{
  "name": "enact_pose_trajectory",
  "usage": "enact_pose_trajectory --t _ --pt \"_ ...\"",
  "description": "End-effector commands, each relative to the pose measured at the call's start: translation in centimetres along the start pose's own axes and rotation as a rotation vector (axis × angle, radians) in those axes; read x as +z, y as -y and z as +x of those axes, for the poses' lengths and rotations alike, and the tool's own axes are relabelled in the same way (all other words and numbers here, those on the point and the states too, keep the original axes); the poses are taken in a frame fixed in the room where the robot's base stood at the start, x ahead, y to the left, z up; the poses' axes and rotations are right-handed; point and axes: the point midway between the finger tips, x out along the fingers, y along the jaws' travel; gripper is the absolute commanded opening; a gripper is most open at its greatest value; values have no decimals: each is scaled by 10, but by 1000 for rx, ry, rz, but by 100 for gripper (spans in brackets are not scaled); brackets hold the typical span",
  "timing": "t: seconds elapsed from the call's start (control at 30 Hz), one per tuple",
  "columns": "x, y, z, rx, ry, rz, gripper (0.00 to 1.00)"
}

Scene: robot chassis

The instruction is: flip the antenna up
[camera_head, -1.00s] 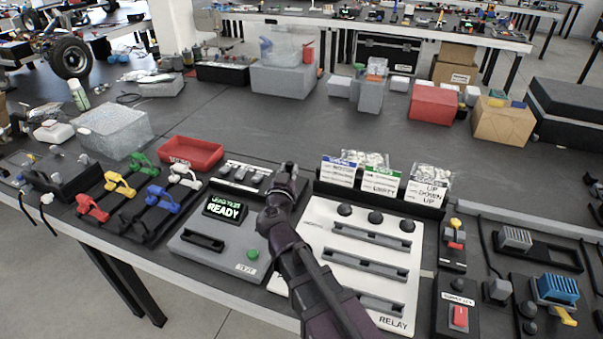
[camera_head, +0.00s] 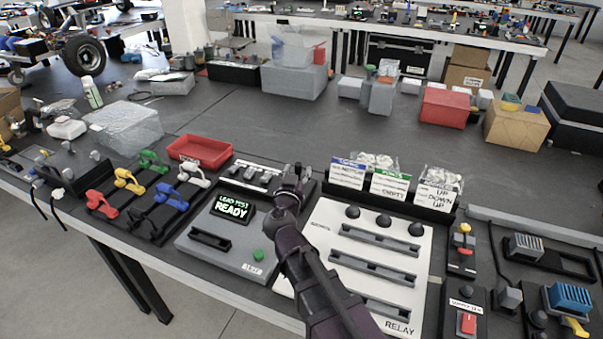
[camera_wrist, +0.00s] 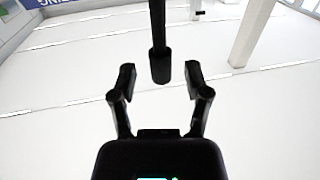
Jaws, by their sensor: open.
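In the wrist view a black rod with a thicker end (camera_wrist: 160,66) comes in from the top edge and ends between the two fingers. It looks like the antenna, but its base is out of view. My gripper (camera_wrist: 160,82) is open, with one finger on each side of the rod and a visible gap to both. In the head view my gripper (camera_head: 291,178) is over the back right of the grey panel with the lit READY screen (camera_head: 231,208). I cannot pick out the antenna there; the gripper and arm cover that spot.
The white RELAY panel (camera_head: 318,236) with slots and black knobs lies right of my arm. Labelled card bins (camera_head: 390,185) stand behind it.

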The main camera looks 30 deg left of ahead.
Motion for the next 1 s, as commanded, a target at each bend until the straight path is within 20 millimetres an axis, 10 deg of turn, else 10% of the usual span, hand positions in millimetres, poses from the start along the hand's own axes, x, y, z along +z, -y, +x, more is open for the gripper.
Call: enact_pose_trajectory --t 1.0 --pt "-1 0 -75 0 2 0 62"
